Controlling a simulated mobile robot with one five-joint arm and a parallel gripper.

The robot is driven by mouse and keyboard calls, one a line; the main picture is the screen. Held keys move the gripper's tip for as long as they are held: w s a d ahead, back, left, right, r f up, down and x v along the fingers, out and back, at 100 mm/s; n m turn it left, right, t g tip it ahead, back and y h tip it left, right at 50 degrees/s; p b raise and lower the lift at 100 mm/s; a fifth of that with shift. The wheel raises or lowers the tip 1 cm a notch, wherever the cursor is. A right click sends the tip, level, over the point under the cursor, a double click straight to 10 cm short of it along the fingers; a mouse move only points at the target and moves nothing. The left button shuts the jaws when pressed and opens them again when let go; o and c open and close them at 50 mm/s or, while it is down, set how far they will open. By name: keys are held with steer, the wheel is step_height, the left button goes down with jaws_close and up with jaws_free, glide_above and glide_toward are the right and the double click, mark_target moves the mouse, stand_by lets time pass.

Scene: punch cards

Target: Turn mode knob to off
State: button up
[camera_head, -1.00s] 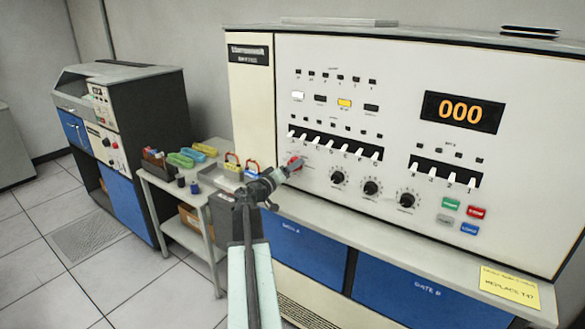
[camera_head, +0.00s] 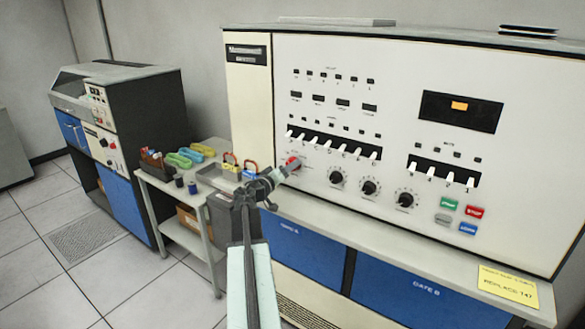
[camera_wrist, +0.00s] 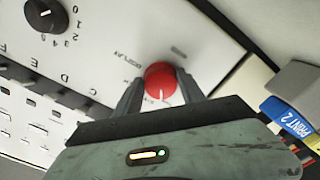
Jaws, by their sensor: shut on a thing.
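The mode knob is the red round knob (camera_head: 291,161) at the left of the white panel (camera_head: 318,108), below the row of white switches. My gripper (camera_head: 287,170) reaches it from the front left. In the wrist view the red knob (camera_wrist: 160,79) sits between the two dark fingers of my gripper (camera_wrist: 159,92), which are shut on its sides. A white pointer line on the knob points toward the bottom of that picture. Panel lettering beside it includes "DISPLAY"; another label is blurred.
The display window (camera_head: 461,111) is dark except for a small orange patch. Black knobs (camera_head: 370,187) stand to the right of the red knob. A side table (camera_head: 190,205) with padlocks and colored items stands left of the console. A yellow note (camera_head: 508,286) lies on the ledge.

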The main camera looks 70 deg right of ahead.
stand_by(0.9)
steer(key=o, duration=1.2)
steer(key=shift+a, duration=0.1)
steer(key=shift+o, duration=0.8)
steer(key=shift+a+r, duration=0.1)
steer(key=shift+r, duration=0.05)
steer(key=v, duration=0.7)
steer(key=shift+a, duration=0.3)
steer(key=shift+w, duration=0.1)
